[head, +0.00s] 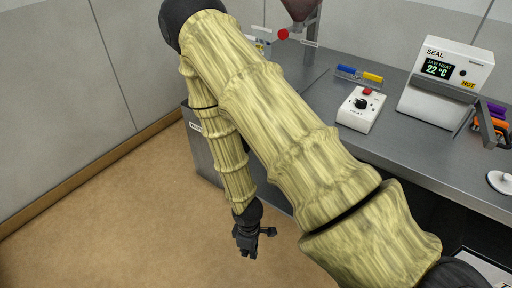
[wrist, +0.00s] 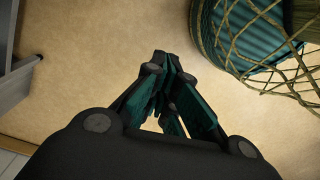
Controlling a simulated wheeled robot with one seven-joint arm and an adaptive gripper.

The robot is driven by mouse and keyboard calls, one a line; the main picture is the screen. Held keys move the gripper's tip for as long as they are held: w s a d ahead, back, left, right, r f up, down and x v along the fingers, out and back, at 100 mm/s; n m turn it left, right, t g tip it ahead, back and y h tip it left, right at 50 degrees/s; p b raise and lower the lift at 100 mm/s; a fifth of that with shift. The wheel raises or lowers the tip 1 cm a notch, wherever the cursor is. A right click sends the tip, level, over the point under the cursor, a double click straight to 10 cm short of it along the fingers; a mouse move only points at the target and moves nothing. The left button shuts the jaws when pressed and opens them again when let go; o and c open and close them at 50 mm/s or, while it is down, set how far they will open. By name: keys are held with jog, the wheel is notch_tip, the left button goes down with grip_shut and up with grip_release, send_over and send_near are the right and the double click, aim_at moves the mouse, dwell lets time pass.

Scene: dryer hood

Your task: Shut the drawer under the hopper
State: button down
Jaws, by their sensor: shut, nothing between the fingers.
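The hopper (head: 301,8) is a dark reddish cone, cut off by the top edge of the head view. A grey metal front with a small white label (head: 195,127) shows below the bench's left end. My arm covers much of this area, so I cannot tell how far the drawer stands out. My gripper (head: 250,250) hangs low over the floor in front of the bench, shut and empty. In the wrist view its fingers (wrist: 168,72) meet over bare floor. A grey metal part (wrist: 14,82) with a bar-like end stands left of them, apart from the fingers.
The steel bench (head: 405,142) carries a white control box with a knob (head: 361,108), a SEAL unit (head: 447,80) marked HOT, and blue and yellow items (head: 358,74). A white round object (head: 501,181) lies at the right. The tan floor (head: 110,225) at the left is clear up to the wall.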

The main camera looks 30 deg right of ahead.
jog(key=w+d+r+n+t+h+b, duration=0.1)
jog(key=w+d+r+n+h+b, duration=0.2)
jog(key=w, duration=0.5)
jog(key=w+d+r+n+h+b, duration=0.1)
jog(key=w+d+r+n+b, duration=0.15)
jog(key=w+n, duration=0.5)
jog(key=w+d+r+n+t+h+b, duration=0.2)
jog(key=w+d+r+h, duration=0.1)
jog(key=w+r, duration=0.4)
jog(key=w+d+r+n+t+h+b, duration=0.1)
jog(key=w+d+r+n+h, duration=0.15)
jog(key=w+r, duration=0.5)
jog(key=w+d+f+m, duration=0.1)
jog(key=w+d+f, duration=0.2)
jog(key=d+f, duration=0.3)
jog(key=shift+w+d+f, duration=0.3)
jog(key=shift+w+d, duration=0.1)
jog(key=shift+d, duration=2)
jog(key=shift+y, duration=0.25)
jog(key=d, duration=0.1)
jog(key=w+d, duration=0.1)
jog(key=d, duration=0.2)
jog(key=shift+w, duration=0.35)
jog(key=shift+r, duration=0.15)
jog(key=shift+d+t, duration=0.1)
jog(key=shift+t, duration=0.2)
